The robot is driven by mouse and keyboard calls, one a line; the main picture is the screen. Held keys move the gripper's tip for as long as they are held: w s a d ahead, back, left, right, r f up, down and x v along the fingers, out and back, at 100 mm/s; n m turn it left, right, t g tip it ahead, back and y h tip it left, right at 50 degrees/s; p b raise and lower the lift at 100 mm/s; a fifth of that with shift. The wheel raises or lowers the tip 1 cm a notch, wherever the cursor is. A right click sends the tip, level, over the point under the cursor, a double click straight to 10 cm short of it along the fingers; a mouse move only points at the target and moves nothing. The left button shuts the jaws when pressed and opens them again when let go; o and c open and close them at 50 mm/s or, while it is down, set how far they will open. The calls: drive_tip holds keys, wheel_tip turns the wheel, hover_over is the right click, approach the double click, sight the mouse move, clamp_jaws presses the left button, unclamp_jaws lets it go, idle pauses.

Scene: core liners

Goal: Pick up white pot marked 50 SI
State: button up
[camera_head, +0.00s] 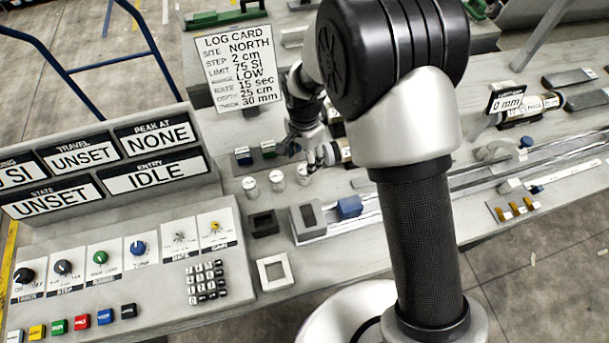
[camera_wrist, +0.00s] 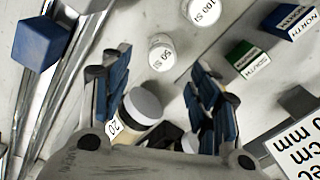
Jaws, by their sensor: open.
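The white pot marked 50 SI (camera_wrist: 161,52) stands upright on the bench, its marked lid facing up in the wrist view. It lies just past the gap between the fingertips of my gripper (camera_wrist: 157,68), which is open with nothing held. In the head view the pot appears to be the right one of three white pots (camera_head: 303,175), though its marking is unreadable there. My gripper (camera_head: 301,152) is just above and behind it in that view.
A pot marked 100 SI (camera_wrist: 202,10) stands beyond it. Green (camera_wrist: 247,60) and blue (camera_wrist: 291,20) blocks sit to the right. A blue block (camera_wrist: 42,43) sits by metal rails at left.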

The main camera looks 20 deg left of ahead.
sight(304, 169)
drive_tip(key=f, duration=0.2)
drive_tip(key=f+b, duration=0.1)
drive_tip(key=f, duration=0.2)
drive_tip(key=f+b, duration=0.1)
drive_tip(key=f, duration=0.2)
drive_tip(key=shift+w, duration=0.25)
drive_tip(key=shift+r, duration=0.15)
drive_tip(key=shift+c, duration=0.6)
drive_tip(key=c, duration=1.1)
